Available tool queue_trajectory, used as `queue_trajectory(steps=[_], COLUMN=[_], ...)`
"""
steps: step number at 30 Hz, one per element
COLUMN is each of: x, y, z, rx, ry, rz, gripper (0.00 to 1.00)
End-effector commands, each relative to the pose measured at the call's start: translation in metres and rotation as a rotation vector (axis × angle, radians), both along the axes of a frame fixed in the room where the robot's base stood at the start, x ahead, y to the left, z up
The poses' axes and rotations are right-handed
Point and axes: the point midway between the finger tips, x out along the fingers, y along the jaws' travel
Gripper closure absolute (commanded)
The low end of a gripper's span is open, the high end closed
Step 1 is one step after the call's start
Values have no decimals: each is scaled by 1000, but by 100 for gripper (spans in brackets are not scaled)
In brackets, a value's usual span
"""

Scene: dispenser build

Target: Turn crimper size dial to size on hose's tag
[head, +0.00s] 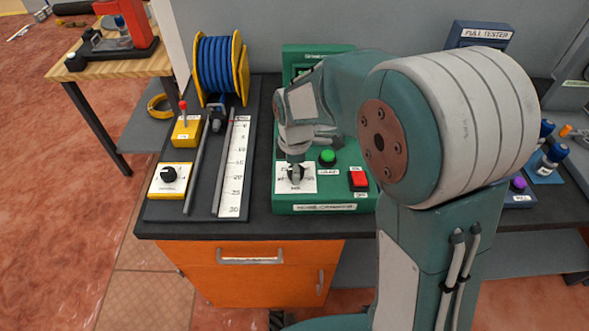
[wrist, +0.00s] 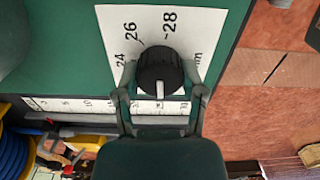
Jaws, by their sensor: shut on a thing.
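The green hose crimper (head: 340,206) stands on the dark bench top. Its black size dial (wrist: 160,66) sits on a white scale plate (wrist: 200,22), where 24, 26 and 28 can be read in the wrist view. A white mark on the dial points down in that view, toward my palm and away from these numbers. My gripper (wrist: 160,76) is shut on the dial, one finger on each side. In the head view my gripper (head: 296,166) reaches down onto the dial from above. I cannot make out a hose tag in either view.
A green button (head: 327,157) and a red switch (head: 359,179) are right of the dial. Left are a ruler board (head: 235,165), a blue hose reel (head: 217,65) and a yellow box with a black knob (head: 170,178). My arm hides the crimper's right side.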

Motion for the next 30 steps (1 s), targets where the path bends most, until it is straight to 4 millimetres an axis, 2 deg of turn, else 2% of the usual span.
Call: queue_trajectory(steps=[30], x=[2], y=[-1], z=[-1], rx=[1], ry=[-2], rz=[-934], gripper=[94])
